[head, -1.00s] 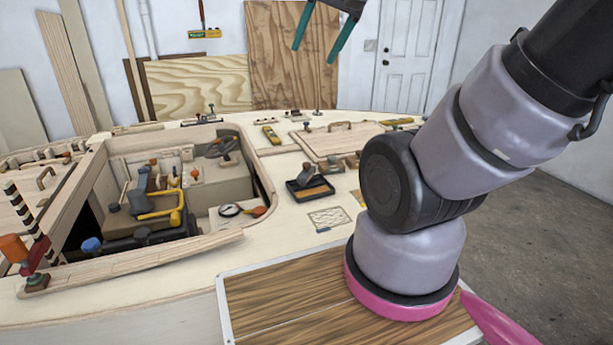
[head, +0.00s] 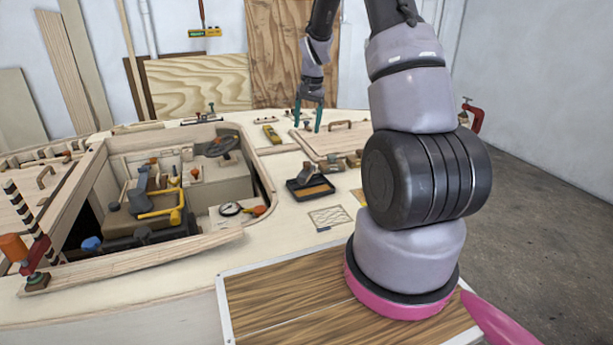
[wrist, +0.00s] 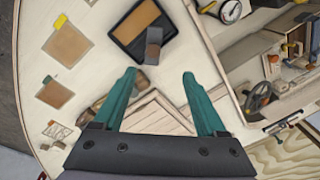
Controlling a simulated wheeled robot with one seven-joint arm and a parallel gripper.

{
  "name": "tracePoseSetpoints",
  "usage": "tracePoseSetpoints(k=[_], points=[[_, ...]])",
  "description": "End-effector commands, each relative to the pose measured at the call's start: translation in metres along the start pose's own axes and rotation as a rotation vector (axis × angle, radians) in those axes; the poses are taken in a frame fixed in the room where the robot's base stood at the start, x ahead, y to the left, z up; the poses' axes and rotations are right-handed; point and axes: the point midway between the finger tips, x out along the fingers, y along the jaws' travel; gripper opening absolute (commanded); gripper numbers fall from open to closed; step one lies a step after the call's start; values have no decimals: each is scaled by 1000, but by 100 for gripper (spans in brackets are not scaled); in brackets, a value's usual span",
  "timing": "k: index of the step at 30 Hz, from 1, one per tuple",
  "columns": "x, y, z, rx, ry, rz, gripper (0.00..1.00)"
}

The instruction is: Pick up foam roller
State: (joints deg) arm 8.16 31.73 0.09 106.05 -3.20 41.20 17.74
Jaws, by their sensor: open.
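A small grey piece that looks like the foam roller (head: 306,173) rests at the far side of a black tray (head: 293,194) with a brown inside, on the pale deck. In the wrist view the grey piece (wrist: 153,46) lies over the tray's near edge, just beyond my fingertips and roughly in line with the gap between them. My gripper (head: 308,118) has teal fingers spread apart. It hangs above and behind the tray, pointing down. In the wrist view my gripper (wrist: 159,75) is open with nothing between its fingers.
An open cockpit well (head: 190,165) with several tools lies to the left. A wooden hatch (head: 345,139) with a handle is behind the tray. Brown blocks (head: 350,161) stand right of the tray. A round gauge (head: 230,209) lies at the well's edge.

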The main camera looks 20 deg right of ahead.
Motion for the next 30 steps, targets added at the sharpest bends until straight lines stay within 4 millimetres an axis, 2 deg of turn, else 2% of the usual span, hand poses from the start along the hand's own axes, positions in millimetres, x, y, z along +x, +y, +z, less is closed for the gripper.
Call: tracePoseSetpoints(k=[1, 3, 6, 18, 26, 30], points=[[25, 3, -6, 14, -18, 16, 74], [49, 7, -12, 30, -32, 31, 74], [73, 11, -17, 45, -45, 45, 74], [130, 15, -16, 54, -55, 53, 74], [147, 15, -15, 53, -53, 52, 74], [165, 15, -13, 53, -54, 53, 74]])
